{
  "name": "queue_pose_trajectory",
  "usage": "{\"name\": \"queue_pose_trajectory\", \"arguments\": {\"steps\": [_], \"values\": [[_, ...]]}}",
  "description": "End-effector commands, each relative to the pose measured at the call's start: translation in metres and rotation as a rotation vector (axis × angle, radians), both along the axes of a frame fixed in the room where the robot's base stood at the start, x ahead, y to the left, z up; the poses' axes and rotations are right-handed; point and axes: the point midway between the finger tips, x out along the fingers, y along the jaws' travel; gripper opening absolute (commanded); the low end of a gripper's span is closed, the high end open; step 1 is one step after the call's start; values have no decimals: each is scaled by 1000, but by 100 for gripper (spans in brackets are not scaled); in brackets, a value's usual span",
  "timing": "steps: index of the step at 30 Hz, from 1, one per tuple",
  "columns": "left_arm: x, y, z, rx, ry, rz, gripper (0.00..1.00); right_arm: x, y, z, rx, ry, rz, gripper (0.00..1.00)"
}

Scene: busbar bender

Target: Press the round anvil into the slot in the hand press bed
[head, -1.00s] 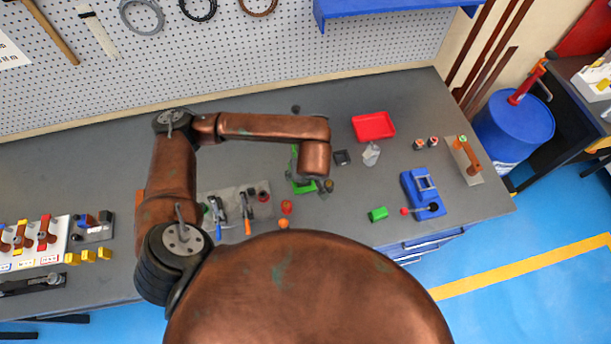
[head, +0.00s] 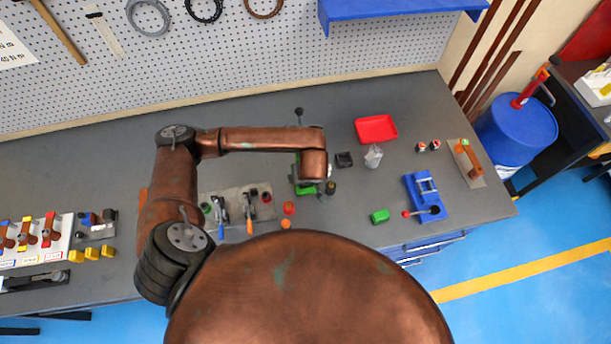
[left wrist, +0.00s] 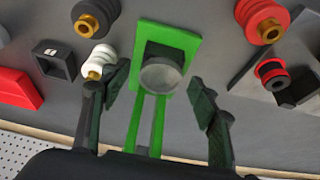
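The green hand press (head: 308,189) stands on the bench, mostly hidden under my left arm in the head view. In the left wrist view its green bed plate (left wrist: 176,35) and two green rails lie below my left gripper (left wrist: 160,98). A grey round disc (left wrist: 161,75) sits in front of a dark square block on the plate, between my fingers. I cannot tell whether this disc is the round anvil or part of the press, and the slot is not visible. My left fingers are apart, with a gap on both sides of the disc. My right gripper is not in view.
Close around the press are a white insulator (left wrist: 98,61), a black one (left wrist: 95,18) and a red one (left wrist: 262,20). A black square box (head: 344,160), a red tray (head: 376,129) and a blue device (head: 424,197) lie to the right.

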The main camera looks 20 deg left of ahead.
Motion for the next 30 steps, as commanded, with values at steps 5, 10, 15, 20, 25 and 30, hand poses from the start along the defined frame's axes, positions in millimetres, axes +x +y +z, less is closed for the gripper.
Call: {"name": "queue_pose_trajectory", "arguments": {"steps": [5,10,15,20,25,30], "values": [[0,0,0,0,0,0,41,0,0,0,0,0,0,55],[0,0,0,0,0,0,30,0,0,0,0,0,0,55],[0,0,0,1,1,0,18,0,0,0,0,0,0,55],[0,0,0,1,1,0,7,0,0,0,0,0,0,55],[0,0,0,1,1,0,5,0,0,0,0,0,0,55],[0,1,-2,1,1,1,5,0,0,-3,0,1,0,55]]}}
